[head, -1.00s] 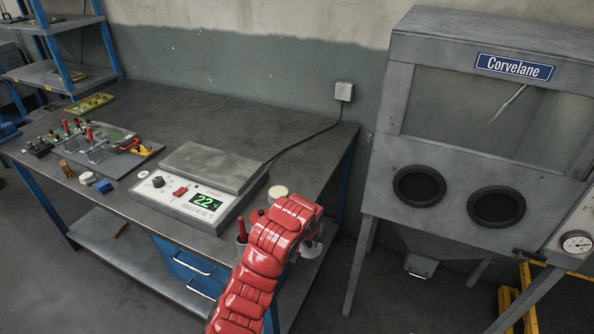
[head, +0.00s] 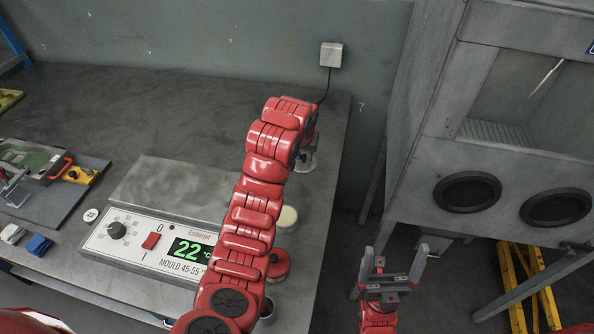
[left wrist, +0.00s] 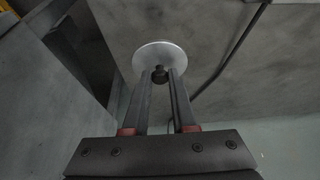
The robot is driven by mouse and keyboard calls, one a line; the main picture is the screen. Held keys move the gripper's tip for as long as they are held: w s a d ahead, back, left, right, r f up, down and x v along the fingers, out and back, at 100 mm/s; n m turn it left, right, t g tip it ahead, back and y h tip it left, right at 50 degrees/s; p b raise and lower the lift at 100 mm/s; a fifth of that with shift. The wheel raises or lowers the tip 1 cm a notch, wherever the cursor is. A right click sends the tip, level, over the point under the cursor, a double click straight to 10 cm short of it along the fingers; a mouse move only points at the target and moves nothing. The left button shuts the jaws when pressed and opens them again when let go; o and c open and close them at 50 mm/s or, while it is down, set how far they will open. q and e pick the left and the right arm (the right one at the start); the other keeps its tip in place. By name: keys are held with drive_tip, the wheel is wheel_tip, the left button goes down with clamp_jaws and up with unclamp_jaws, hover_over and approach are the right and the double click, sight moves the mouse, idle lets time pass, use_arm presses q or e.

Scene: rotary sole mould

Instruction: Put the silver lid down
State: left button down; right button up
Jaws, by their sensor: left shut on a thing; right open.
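The silver lid (left wrist: 148,58) is a round shiny disc with a dark knob in the left wrist view. My left gripper (left wrist: 160,75) is shut on that knob. In the head view the lid (head: 305,163) shows partly at the bench's back right part, beneath my left gripper (head: 311,145), which my red arm mostly hides. I cannot tell whether the lid touches the bench top or hangs just above it. My right gripper (head: 394,268) is open and empty, to the right of the bench with its fingers pointing up in the picture.
The heater box (head: 150,240) reads 22 on the grey bench (head: 200,105). A cream-topped pot (head: 287,217) and a red round container (head: 279,264) stand beside my left arm. A cable runs to the wall box (head: 331,55). A grey cabinet (head: 470,140) stands at right.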

use_arm(q)
wheel_tip(320, 180, down, 8)
drive_tip(key=p, duration=0.3)
drive_tip(key=shift+s+r, duration=0.1)
drive_tip(key=shift+f, duration=0.25)
drive_tip(key=c, duration=0.7)
unclamp_jaws()
drive_tip(key=shift+r, duration=0.1)
drive_tip(key=shift+r, duration=0.25)
drive_tip(key=p+v, duration=0.6)
drive_tip(key=v, duration=0.5)
drive_tip(key=shift+s+a+r, duration=0.1)
drive_tip(key=shift+r, duration=0.25)
